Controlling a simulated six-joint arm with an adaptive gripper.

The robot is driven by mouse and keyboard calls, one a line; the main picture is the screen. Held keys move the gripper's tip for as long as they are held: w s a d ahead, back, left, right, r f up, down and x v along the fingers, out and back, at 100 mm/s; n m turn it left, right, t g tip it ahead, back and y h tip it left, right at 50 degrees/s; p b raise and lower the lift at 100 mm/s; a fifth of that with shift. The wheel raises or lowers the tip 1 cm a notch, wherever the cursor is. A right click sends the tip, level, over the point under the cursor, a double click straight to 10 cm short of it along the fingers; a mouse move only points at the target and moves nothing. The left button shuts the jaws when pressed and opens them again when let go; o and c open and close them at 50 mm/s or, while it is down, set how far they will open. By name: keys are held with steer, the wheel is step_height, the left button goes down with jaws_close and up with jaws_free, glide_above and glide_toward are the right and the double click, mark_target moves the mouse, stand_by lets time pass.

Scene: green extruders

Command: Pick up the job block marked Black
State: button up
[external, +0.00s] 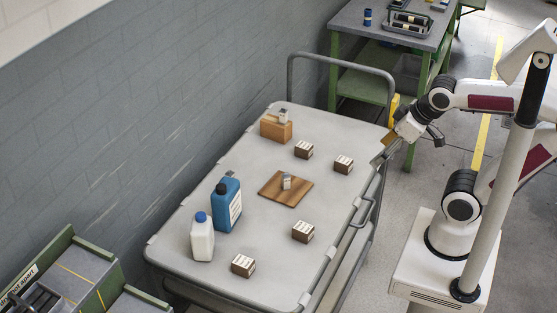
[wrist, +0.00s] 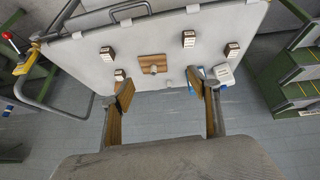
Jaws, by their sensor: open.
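Several small brown blocks with white labelled tops stand apart on the grey cart top (external: 240,150). In the external view, one block (external: 303,150) is behind the wooden board, one block (external: 343,164) is near the right edge, one block (external: 303,231) is in front, and one block (external: 243,265) is near the front edge. The wrist view shows blocks (wrist: 107,52), (wrist: 119,74), (wrist: 188,39) and (wrist: 232,49). The labels are too small to read, so I cannot tell which says Black. My gripper (external: 378,158) is open and empty above the cart's right edge; its fingers (wrist: 160,88) are spread apart.
A wooden board (external: 270,188) with a small metal piece lies mid-cart. A blue bottle (external: 227,205) and a white bottle (external: 202,240) stand at left. A wooden box (external: 276,130) is at the far end. A tubular handle (external: 345,62) rises there. Bare cart surface separates the blocks.

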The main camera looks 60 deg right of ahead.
steer(key=w+d+r+n+t+h, duration=0.1)
steer(key=w+d+n, duration=0.1)
steer(key=w+d, duration=0.5)
steer(key=w+d+n+t+h, duration=0.1)
steer(key=w+d+t+h, duration=0.1)
steer(key=w, duration=0.9)
steer(key=w+f+n+t+y, duration=0.1)
steer(key=w+f+n+y, duration=0.3)
steer(key=w, duration=0.6)
steer(key=w+a+f+n+g+y, duration=0.1)
steer(key=a+f+n+y, duration=0.2)
steer(key=f, duration=0.4)
steer(key=a+f+n+g+y, duration=0.1)
steer(key=a+f+n+y, duration=0.15)
steer(key=f, duration=0.45)
steer(key=s+a+f+n+g+y, duration=0.1)
steer(key=s+a+f+g+y, duration=0.1)
steer(key=s+f, duration=0.1)
steer(key=s+a+f+n+g+y, duration=0.1)
steer(key=s+a+f+y, duration=0.1)
steer(key=s+f, duration=0.1)
steer(key=s+a+f+n+g+y, duration=0.1)
steer(key=s+a+f+g+y, duration=0.1)
steer(key=s, duration=0.3)
steer(key=shift+f+g, duration=0.3)
steer(key=shift+f, duration=0.15)
steer(key=shift+s, duration=0.3)
steer(key=shift+a+f, duration=0.1)
steer(key=shift+a, duration=0.05)
